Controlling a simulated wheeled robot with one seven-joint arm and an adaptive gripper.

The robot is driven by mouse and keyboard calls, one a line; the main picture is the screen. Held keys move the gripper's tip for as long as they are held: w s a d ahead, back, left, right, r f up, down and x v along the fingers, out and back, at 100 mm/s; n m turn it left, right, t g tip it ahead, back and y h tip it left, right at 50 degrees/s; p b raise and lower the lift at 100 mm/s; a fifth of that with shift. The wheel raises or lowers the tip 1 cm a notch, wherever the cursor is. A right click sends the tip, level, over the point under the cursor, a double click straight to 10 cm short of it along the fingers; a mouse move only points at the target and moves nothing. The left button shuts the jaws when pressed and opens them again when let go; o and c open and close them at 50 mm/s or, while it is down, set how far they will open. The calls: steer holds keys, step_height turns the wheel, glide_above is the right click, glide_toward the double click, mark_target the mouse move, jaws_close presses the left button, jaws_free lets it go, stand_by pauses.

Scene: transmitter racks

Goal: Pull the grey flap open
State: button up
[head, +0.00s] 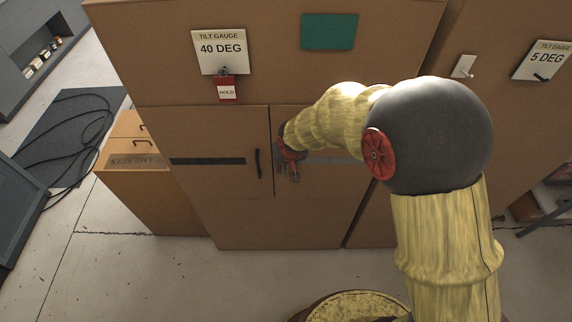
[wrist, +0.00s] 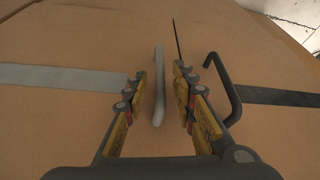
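The grey flap (head: 322,205) is the right-hand lower door of the brown cabinet, marked by a grey stripe. In the wrist view the grey-striped flap (wrist: 62,112) lies on the left, with its upright pale grey handle (wrist: 158,84) between my two fingers. My gripper (head: 290,168) is at the flap's left edge in the head view, where it and my arm hide the handle and part of the stripe. In the wrist view my gripper (wrist: 162,72) is open, with a gap visible on both sides of the handle. The flap looks shut.
The neighbouring door (head: 215,195) has a black stripe and a black handle (head: 258,163); that handle (wrist: 230,88) is close beside my right finger in the wrist view. A red HOLD tag (head: 227,90) hangs above. Bare floor (head: 240,265) lies before the cabinet.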

steer(key=shift+w+f, duration=0.1)
steer(key=shift+f, duration=0.1)
steer(key=shift+c, duration=0.6)
jaws_close()
